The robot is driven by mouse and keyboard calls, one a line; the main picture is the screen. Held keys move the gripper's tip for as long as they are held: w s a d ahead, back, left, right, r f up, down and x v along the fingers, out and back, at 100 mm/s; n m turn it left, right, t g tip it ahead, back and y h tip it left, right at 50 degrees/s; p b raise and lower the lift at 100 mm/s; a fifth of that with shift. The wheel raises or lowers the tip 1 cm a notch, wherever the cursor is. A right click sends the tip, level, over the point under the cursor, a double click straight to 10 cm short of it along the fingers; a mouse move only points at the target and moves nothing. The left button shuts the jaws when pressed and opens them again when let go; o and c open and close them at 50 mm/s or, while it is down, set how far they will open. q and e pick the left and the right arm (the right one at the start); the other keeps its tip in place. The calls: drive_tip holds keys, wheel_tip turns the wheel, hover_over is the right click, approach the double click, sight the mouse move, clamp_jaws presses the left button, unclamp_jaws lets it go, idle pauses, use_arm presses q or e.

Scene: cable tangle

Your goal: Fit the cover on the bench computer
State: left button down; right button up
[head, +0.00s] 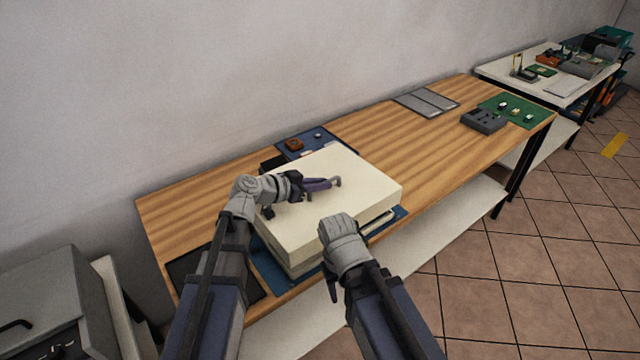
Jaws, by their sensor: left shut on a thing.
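The cream cover (350,168) is a wide, flat-topped box shape near the front of the wooden bench. A paler lower body, which looks like the bench computer (305,264), shows under its near edge; its inside is hidden. I cannot tell whether cover and body touch all round. My left gripper (334,183) lies over the cover's top and is shut on the cover, at what looks like a small grip there.
A blue mat (268,272) lies under the computer. A blue tray (318,139) with small parts is behind it. Grey panels (427,102), a dark grey block (483,121) and a green mat (528,115) lie toward the right end. The bench middle is clear.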

sight(298, 206)
use_arm(q)
drive_tip(key=shift+f+b, duration=2.35)
drive_tip(key=shift+f, duration=0.35)
drive_tip(key=shift+f+b, duration=0.6)
drive_tip(key=shift+w, duration=0.1)
drive_tip(key=c, duration=0.8)
unclamp_jaws()
drive_tip(key=p+v, duration=0.3)
drive_tip(key=v, duration=0.4)
drive_tip(key=shift+a+r, duration=0.1)
drive_tip(key=shift+r, duration=0.05)
drive_tip(key=shift+s+a, duration=0.3)
drive_tip(key=shift+r, duration=0.2)
wheel_tip(298, 206, up, 6)
drive_tip(key=p, duration=0.6)
drive_tip(key=shift+f, duration=0.1)
